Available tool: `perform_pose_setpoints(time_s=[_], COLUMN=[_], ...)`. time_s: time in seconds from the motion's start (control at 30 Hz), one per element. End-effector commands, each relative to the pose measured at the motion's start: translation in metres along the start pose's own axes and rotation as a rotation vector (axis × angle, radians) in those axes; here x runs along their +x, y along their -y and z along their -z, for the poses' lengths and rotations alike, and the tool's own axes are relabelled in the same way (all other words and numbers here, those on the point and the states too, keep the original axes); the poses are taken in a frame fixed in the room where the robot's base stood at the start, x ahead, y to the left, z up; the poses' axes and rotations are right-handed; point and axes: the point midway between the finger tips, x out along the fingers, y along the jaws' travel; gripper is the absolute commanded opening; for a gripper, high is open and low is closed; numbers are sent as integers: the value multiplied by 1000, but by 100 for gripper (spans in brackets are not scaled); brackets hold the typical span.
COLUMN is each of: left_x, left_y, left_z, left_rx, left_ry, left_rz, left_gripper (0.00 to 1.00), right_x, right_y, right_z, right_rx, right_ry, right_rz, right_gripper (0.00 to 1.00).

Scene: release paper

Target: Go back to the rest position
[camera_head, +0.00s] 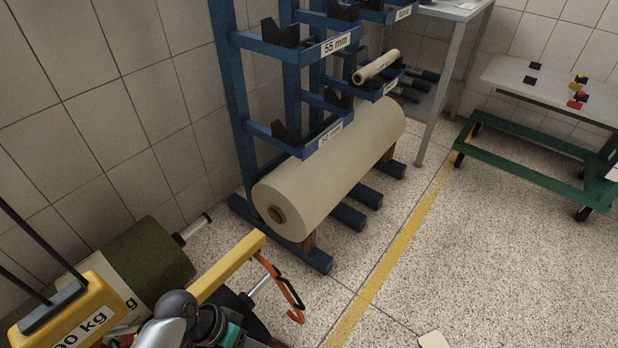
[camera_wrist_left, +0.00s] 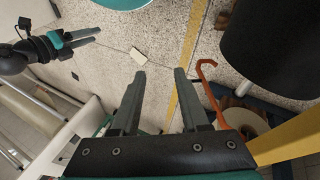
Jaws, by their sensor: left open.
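My left gripper (camera_wrist_left: 160,72) is open and empty in the left wrist view, its two grey fingers apart over the speckled floor. In the head view only part of an arm of mine shows at the bottom edge, and no fingertips can be made out. At the upper left of the wrist view, a dark arm with a teal-marked gripper (camera_wrist_left: 85,37) shows, which looks like my right one; its jaws are too small to judge. An orange hook (camera_head: 291,292) hangs from the yellow hoist beam (camera_head: 228,268). The hook also shows right of the fingers in the wrist view (camera_wrist_left: 213,95).
A dark green roll (camera_head: 150,258) lies at left. A green cart (camera_head: 535,178) stands at right. A white piece (camera_head: 433,340) lies on the otherwise open floor.

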Motion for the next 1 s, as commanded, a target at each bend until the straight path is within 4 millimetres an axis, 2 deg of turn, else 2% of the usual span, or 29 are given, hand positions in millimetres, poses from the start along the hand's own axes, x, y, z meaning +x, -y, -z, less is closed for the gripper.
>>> perform_pose_setpoints(time_s=[0.03,0.1,0.33,0.53,0.9,0.97,1.0], left_x=[-3,-11,-52,-90,-145,-151,-143], left_y=[-8,-17,-37,-43,-48,-47,-43], left_z=[-3,-7,-20,-28,-43,-44,-44], left_rx=[10,19,-2,-57,-165,-181,-179], left_ry=[1,2,-23,-62,-125,-133,-126], left_rz=[21,63,241,372,529,549,546], left_gripper=[45,45,45,45,45,45,45], right_x=[0,-1,0,0,0,0,-1], right_y=[-1,-1,1,2,2,2,2], right_z=[8,8,-8,-21,-18,-16,-14], right_rx=[0,0,0,0,1,1,1], right_ry=[-13,-14,13,34,29,26,22], right_rz=[-1,-1,2,3,3,3,3], right_gripper=[50,50,50,50,50,50,50])
